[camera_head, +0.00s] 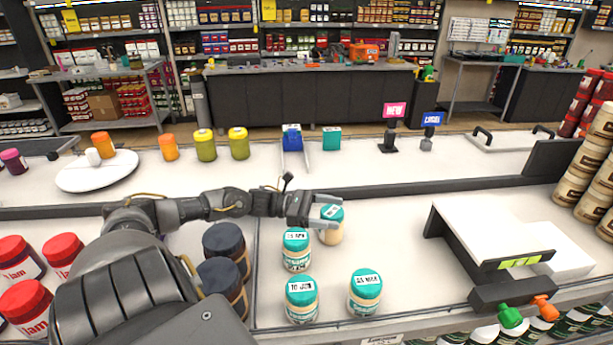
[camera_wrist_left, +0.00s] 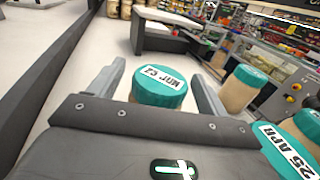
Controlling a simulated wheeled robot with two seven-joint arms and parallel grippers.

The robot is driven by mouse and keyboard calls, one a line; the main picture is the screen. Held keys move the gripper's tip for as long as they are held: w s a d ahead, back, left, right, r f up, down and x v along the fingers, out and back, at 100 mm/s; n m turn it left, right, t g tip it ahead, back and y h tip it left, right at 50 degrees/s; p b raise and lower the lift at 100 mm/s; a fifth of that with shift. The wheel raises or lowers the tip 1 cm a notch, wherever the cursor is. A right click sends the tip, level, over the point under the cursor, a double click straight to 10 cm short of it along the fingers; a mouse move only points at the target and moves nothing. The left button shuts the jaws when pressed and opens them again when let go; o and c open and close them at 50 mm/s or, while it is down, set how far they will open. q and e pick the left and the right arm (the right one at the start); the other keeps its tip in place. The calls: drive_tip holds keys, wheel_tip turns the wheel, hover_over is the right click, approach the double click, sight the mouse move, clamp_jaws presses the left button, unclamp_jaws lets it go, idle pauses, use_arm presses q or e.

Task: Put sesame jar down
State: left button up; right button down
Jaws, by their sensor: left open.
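A sesame jar (camera_head: 331,236) with a teal lid and a pale body stands on the white shelf, at the back of a group of similar jars. My left gripper (camera_head: 338,212) is open, with one finger on each side of this jar's lid. In the left wrist view the lid (camera_wrist_left: 160,87) sits between the two spread fingers and its date label appears upside down. Its base is partly hidden there. Other teal-lidded jars stand nearer: one labelled 25 APR (camera_head: 296,250), one labelled 10 JAN (camera_head: 302,300) and one labelled 15 MAR (camera_head: 365,292). My right gripper is not in view.
Dark-lidded jars (camera_head: 226,248) and red-lidded jam jars (camera_head: 30,262) stand left of the sesame group. A white stand with a black side (camera_head: 490,228) is at the right. The shelf between the jars and stand is clear. A dark ledge (camera_head: 400,188) runs behind.

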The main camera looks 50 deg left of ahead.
use_arm(q)
drive_tip(key=b+v, duration=0.1)
drive_tip(key=v, duration=1)
